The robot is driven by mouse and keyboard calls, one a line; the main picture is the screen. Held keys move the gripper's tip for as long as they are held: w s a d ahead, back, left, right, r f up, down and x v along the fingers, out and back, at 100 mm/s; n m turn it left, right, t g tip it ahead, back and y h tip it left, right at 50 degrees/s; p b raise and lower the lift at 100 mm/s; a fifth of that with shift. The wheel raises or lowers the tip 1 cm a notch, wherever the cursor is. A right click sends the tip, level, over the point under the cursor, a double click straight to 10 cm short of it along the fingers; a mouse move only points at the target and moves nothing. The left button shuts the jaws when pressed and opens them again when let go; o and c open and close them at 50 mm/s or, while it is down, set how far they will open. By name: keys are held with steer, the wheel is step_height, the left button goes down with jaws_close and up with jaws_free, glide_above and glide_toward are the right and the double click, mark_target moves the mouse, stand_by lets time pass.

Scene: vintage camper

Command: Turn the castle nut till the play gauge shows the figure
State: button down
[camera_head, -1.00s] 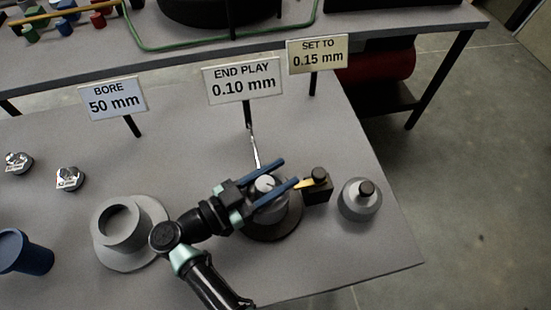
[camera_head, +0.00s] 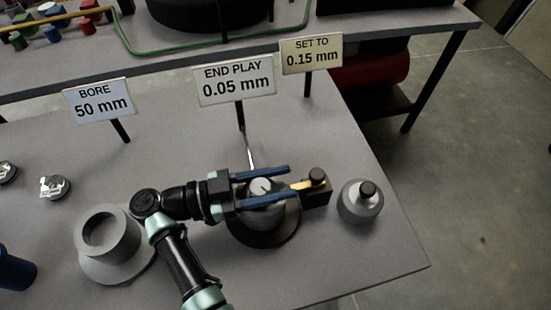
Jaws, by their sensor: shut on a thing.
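The castle nut (camera_head: 264,187) is a light grey round piece with a dark mark on top, on a grey hub over a dark round base (camera_head: 262,236). My gripper (camera_head: 286,185) has its two blue fingers on either side of the nut and is shut on it. The play gauge sign (camera_head: 235,86) reads END PLAY 0.05 mm. The target sign (camera_head: 311,54) reads SET TO 0.15 mm. A black block with a yellow pointer (camera_head: 315,190) stands right of the nut, close to the fingertips. The fingers hide part of the nut.
A grey flanged ring (camera_head: 108,235) stands left of my arm. A grey knobbed weight (camera_head: 361,203) stands at the right. The BORE 50 mm sign (camera_head: 100,99), small silver parts (camera_head: 54,188) and a blue cup (camera_head: 14,271) are further left. The table's right edge is near.

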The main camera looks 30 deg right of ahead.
steer(key=shift+g, duration=0.5)
stand_by(0.3)
steer(key=shift+c, duration=1.8)
jaws_free()
steer(key=shift+f, duration=0.15)
step_height(320, 180, up, 10)
steer(key=p, duration=0.2)
